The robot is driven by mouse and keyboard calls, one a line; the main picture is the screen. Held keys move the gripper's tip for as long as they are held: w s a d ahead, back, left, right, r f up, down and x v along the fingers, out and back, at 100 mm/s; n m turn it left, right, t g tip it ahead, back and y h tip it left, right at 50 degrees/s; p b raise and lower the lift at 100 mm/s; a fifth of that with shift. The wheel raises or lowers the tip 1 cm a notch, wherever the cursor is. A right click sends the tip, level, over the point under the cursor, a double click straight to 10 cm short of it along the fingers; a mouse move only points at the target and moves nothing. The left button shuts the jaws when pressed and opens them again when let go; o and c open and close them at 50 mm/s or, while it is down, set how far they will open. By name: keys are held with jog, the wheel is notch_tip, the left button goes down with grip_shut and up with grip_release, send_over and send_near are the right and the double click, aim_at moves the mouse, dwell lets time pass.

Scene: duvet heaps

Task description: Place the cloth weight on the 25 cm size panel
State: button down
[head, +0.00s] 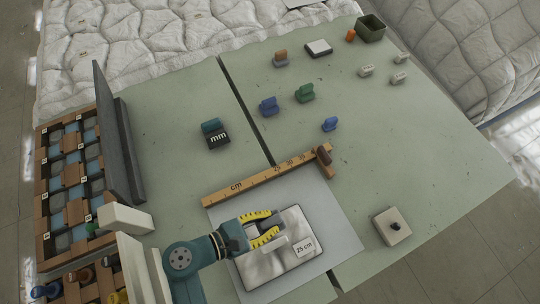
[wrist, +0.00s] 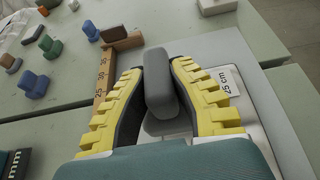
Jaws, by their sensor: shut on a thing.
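The 25 cm size panel (head: 285,262) is a pale, rounded slab with a "25 cm" label. It lies on a light grey sheet near the table's front edge, and its labelled edge (wrist: 225,82) shows in the wrist view. My gripper (head: 272,228) is over the panel, its yellow ridged fingers closed around a grey cloth weight (wrist: 158,85). In the wrist view the weight's upright grip is between the fingers, with a wider grey base below. I cannot tell whether that base touches the panel. My fingers hide much of the weight in the head view.
A wooden cm ruler (head: 237,186) with a brown end block lies behind the panel. Blue and green weights (head: 305,93), an mm block (head: 217,140) and a knobbed white block (head: 391,226) stand apart. A compartment rack (head: 40,205) stands left.

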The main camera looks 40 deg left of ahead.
jog(key=shift+s+a+r, duration=0.15)
jog(key=shift+s+a, duration=0.05)
jog(key=shift+s, duration=0.25)
notch_tip(320, 180, down, 10)
jog(key=b, duration=0.3)
jog(key=shift+r+b, duration=0.1)
jog(key=shift+b, duration=0.25)
jog(key=shift+r, duration=0.1)
jog(key=c, duration=1.1)
grip_release()
jog(key=shift+f, duration=0.2)
